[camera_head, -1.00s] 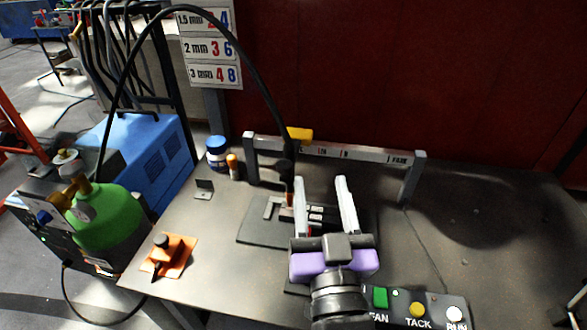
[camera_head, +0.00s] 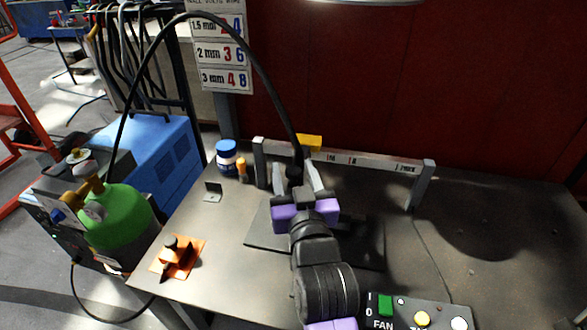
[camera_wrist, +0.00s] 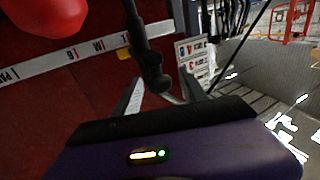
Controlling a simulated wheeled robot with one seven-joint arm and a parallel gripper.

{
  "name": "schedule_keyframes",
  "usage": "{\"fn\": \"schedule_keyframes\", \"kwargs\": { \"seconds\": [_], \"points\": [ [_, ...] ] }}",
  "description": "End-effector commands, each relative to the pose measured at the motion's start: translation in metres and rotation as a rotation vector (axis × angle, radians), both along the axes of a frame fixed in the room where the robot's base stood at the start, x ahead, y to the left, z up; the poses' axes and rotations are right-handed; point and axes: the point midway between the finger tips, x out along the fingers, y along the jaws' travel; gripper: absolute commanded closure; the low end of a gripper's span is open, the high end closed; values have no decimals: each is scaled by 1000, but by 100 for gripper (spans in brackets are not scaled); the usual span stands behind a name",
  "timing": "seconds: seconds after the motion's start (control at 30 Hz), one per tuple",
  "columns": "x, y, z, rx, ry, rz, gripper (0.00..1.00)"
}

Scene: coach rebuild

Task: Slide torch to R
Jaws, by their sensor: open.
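The black torch (camera_head: 295,172) hangs from a thick black cable at the left part of a grey rail (camera_head: 380,161). A yellow block (camera_head: 310,142) sits at the rail behind it. The rail carries small marks, with a word like PARK at its right end; I cannot read an R for sure. My gripper (camera_head: 292,164) is open, with one finger on each side of the torch. The wrist view shows the torch (camera_wrist: 153,75) between the spread fingers, and I cannot tell whether either touches it. The torch's lower end is hidden by my gripper in the head view.
A dark plate (camera_head: 262,228) lies under my arm. A blue-capped jar (camera_head: 227,158), an orange stick (camera_head: 242,170), a small bracket (camera_head: 212,191) and an orange stand (camera_head: 180,258) are on the left. A button box (camera_head: 400,310) is at the front. The table's right side is clear.

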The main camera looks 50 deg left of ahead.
Motion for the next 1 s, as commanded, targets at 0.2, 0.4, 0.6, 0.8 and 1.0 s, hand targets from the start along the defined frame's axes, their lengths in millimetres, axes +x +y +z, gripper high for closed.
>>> {"fn": "schedule_keyframes", "kwargs": {
  "seconds": [0.2, 0.4, 0.6, 0.8, 1.0],
  "points": [
    [2, 3, 0, 0, 0, 0, 50],
    [2, 3, 0, 0, 0, 0, 65],
    [2, 3, 0, 0, 0, 0, 100],
    [3, 3, 0, 0, 0, -1, 100],
    [3, 2, 0, -1, -1, -2, 100]
  ]
}}
